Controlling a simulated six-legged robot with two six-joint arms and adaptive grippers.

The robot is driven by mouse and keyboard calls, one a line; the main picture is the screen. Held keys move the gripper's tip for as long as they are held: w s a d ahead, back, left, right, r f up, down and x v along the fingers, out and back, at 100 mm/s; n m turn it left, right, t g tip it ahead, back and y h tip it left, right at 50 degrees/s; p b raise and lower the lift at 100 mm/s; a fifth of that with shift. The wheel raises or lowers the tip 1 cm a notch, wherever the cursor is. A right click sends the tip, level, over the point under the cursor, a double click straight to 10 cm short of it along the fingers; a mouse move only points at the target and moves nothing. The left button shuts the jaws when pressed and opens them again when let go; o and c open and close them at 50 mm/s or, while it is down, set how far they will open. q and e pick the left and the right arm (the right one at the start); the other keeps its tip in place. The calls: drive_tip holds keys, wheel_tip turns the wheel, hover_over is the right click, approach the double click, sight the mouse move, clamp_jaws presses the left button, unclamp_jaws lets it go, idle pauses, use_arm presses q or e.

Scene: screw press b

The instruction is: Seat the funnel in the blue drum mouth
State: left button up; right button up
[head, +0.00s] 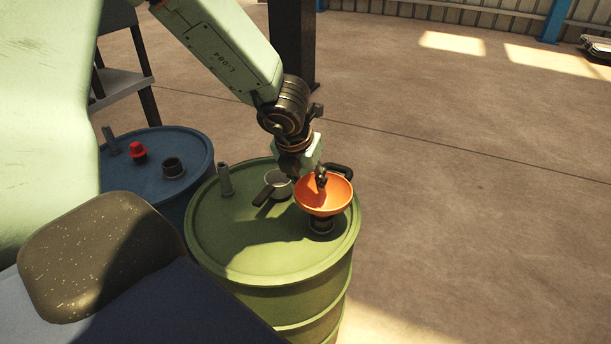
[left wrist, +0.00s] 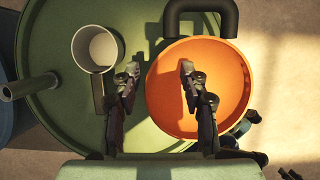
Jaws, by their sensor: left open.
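The orange funnel (head: 322,201) stands upright on the green drum (head: 240,240), over a dark collar (head: 321,226) near its right edge. A dark loop handle (head: 340,172) shows at the funnel's rim. My left gripper (head: 308,176) is open at the funnel. In the left wrist view, one finger of this gripper (left wrist: 159,76) lies over the inside of the orange bowl (left wrist: 220,75) and the other is outside the rim; contact cannot be told. The blue drum (head: 185,147) stands to the left with an empty dark mouth (head: 173,167). My right gripper is out of view.
A grey cup (head: 279,183) with a dark handle stands on the green drum beside the funnel, near an upright pipe (head: 225,179). The blue drum top carries a red cap (head: 138,152) and another pipe (head: 110,140). The floor to the right is clear.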

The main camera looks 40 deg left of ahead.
use_arm(q)
drive_tip(key=shift+w+f, duration=0.1)
drive_tip(key=shift+w, duration=0.1)
drive_tip(key=shift+s, duration=0.1)
drive_tip(key=c, duration=0.3)
clamp_jaws()
idle(0.3)
